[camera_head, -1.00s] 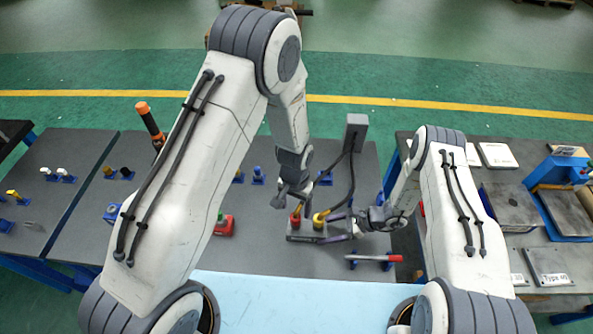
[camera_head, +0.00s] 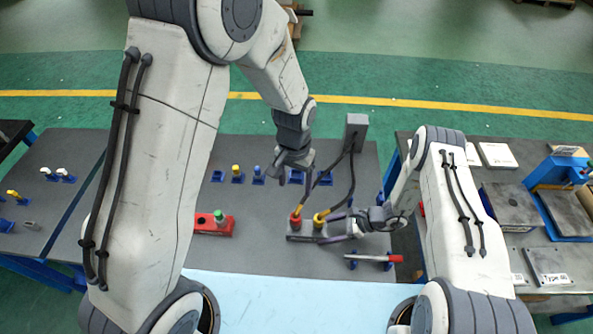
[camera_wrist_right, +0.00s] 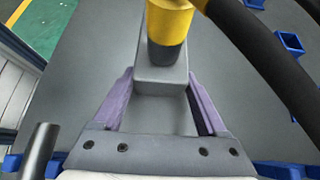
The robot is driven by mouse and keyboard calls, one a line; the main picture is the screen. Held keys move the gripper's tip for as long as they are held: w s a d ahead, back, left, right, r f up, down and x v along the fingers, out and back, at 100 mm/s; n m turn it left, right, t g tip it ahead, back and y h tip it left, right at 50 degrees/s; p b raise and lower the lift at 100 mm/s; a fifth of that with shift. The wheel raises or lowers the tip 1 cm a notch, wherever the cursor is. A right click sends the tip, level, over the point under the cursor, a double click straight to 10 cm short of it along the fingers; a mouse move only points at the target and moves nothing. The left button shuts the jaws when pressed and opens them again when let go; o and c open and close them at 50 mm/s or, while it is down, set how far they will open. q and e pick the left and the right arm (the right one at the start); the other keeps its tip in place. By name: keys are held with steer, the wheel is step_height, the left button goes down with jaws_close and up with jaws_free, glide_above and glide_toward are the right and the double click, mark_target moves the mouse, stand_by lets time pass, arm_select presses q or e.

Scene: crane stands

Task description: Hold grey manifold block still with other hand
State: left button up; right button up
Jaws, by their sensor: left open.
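The grey manifold block (camera_head: 305,238) sits on the dark table, with a red-collared hose end (camera_head: 296,222) and a yellow-collared hose end (camera_head: 319,219) standing in its top. My right gripper (camera_head: 338,226) is at the block's right end. In the right wrist view the block (camera_wrist_right: 160,75) lies between the purple fingers of this gripper (camera_wrist_right: 160,82), which appear to touch both its sides. The yellow collar (camera_wrist_right: 169,20) rises from it there. My left gripper (camera_head: 291,168) is open and empty, above the table behind the block, clear of both hose ends.
Black hoses run from the block up to a grey box (camera_head: 356,124). A red-handled tool (camera_head: 375,258) rests on blue supports in front right. A red block with a green-topped part (camera_head: 214,226) stands to the left. Small blue holders (camera_head: 237,176) line the back.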

steer(key=shift+o, duration=1.4)
steer(key=shift+d+r, duration=0.1)
